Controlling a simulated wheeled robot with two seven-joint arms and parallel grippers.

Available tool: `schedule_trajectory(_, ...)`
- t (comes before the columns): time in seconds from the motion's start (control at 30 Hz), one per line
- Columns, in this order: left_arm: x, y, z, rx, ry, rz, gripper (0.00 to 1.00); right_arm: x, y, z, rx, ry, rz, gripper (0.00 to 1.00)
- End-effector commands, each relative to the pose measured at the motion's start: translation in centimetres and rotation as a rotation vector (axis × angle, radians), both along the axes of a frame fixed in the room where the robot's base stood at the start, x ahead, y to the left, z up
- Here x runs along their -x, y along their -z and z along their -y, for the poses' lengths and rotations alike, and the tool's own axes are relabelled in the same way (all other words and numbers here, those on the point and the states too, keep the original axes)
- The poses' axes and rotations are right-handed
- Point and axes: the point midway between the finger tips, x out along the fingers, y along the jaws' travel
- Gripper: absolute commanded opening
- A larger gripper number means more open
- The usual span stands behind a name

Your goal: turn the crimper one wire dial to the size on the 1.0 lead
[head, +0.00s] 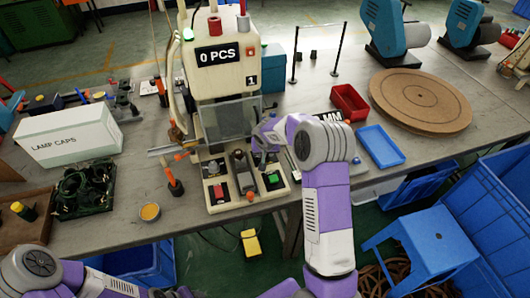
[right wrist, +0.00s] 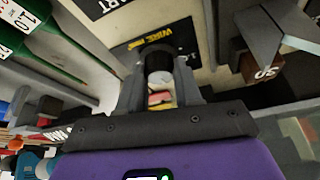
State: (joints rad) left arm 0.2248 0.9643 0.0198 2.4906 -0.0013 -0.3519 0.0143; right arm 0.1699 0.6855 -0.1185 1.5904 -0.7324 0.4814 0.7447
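The crimper (head: 225,75) stands mid-table in the head view, with a "0 PCS" display. In the right wrist view a dark round dial (right wrist: 158,62) with a pale part sits beside a yellow "WIRE" label (right wrist: 150,42). My right gripper (right wrist: 160,90) has one finger on each side of the dial; I cannot tell whether both fingers touch it. In the head view this gripper (head: 268,133) is at the crimper's right side. A green lead (right wrist: 62,62) and a white "1.0" tag (right wrist: 18,17) show at upper left. My left arm is at lower left; its fingertips are out of view.
A lamp caps box (head: 68,135) and a black tray (head: 85,190) stand left of the crimper. A red bin (head: 349,103), a blue tray (head: 381,147) and a brown round board (head: 420,100) lie to the right. A blue stool (head: 428,240) stands on the floor at front right.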

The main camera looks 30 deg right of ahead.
Motion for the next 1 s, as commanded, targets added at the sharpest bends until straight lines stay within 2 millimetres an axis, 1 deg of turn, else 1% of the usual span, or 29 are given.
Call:
schedule_trajectory(0.03, 0.0, 0.0, 0.0, 0.000, 0.000, 0.000, 0.43, 0.0, 0.0, 0.0, 0.000, 0.000, 0.000, 0.17)
schedule_trajectory(0.1, 0.0, 0.0, 0.0, 0.000, 0.000, 0.000, 0.43, 0.0, 0.0, 0.0, 0.000, 0.000, 0.000, 0.06)
schedule_trajectory(0.13, 0.0, 0.0, 0.0, 0.000, 0.000, 0.000, 0.43, 0.0, 0.0, 0.0, 0.000, 0.000, 0.000, 0.04)
schedule_trajectory(0.37, 0.0, -0.2, 0.0, 0.000, 0.000, 0.000, 0.43, 0.0, -0.1, 0.1, 0.000, -0.021, 0.000, 0.04)
schedule_trajectory(0.57, 0.0, -1.0, 0.0, 0.000, 0.000, 0.000, 0.43, 0.1, -0.2, 0.1, -0.001, -0.104, 0.000, 0.04)
schedule_trajectory(0.77, 0.0, -2.4, 0.0, 0.000, 0.000, 0.000, 0.43, 0.1, -0.3, 0.3, -0.003, -0.258, 0.000, 0.04)
schedule_trajectory(1.0, 0.0, -4.4, 0.0, 0.000, 0.000, 0.000, 0.43, 0.1, -0.3, 0.5, -0.005, -0.481, 0.002, 0.04)
